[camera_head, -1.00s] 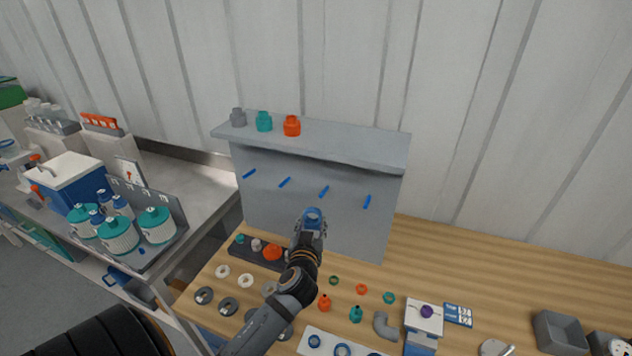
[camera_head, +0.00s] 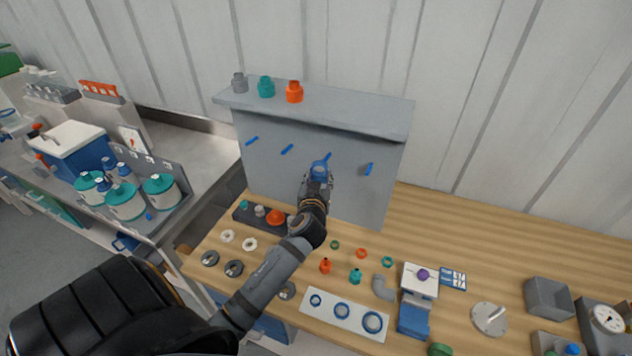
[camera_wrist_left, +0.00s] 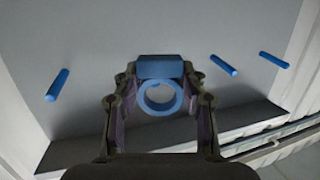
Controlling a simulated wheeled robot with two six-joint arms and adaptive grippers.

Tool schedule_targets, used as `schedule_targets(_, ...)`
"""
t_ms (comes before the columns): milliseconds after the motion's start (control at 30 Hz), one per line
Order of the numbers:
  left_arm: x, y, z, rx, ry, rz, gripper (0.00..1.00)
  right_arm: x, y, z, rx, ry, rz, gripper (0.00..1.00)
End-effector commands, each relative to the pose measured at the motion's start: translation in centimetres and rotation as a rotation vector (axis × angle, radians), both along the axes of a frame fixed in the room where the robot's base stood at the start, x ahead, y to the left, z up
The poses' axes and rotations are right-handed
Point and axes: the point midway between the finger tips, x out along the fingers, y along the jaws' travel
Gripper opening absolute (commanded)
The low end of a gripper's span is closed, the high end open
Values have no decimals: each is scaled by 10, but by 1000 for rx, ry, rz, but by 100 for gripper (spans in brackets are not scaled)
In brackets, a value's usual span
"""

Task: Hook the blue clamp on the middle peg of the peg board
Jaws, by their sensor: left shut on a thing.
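The grey peg board (camera_head: 290,190) stands at the back of the bench under a shelf. Four blue pegs show on it in the head view; the third from the left (camera_head: 327,157) is just above the clamp. My left gripper (camera_head: 318,178) is shut on the blue clamp (camera_head: 319,168), a ring with a block. In the left wrist view the clamp (camera_wrist_left: 159,98) sits between the fingertips of my gripper (camera_wrist_left: 159,88), ring opening visible. Three pegs show there, one to its left (camera_wrist_left: 57,84) and two to its right. Whether the ring touches a peg cannot be told.
A grey shelf (camera_head: 320,112) overhangs the board, with grey, teal and orange bottles on its left part. A dark tray (camera_head: 245,217) with small parts lies below the board.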

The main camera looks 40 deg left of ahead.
Motion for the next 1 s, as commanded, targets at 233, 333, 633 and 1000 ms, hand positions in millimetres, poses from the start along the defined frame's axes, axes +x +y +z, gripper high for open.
schedule_targets(233, 18, 4, -1, 0, -1, -1, 11, -17, 0, -3, -1, 26, -1, 40)
schedule_targets(333, 24, 6, -2, 0, -1, -1, 11, -16, -1, -3, -2, 25, 0, 40)
schedule_targets(633, 44, 10, -8, 1, 0, -1, 11, -12, -7, -9, -9, 19, 2, 40)
schedule_targets(1000, 54, 13, -13, 0, 0, -1, 11, -10, -9, -21, -11, 16, 3, 40)
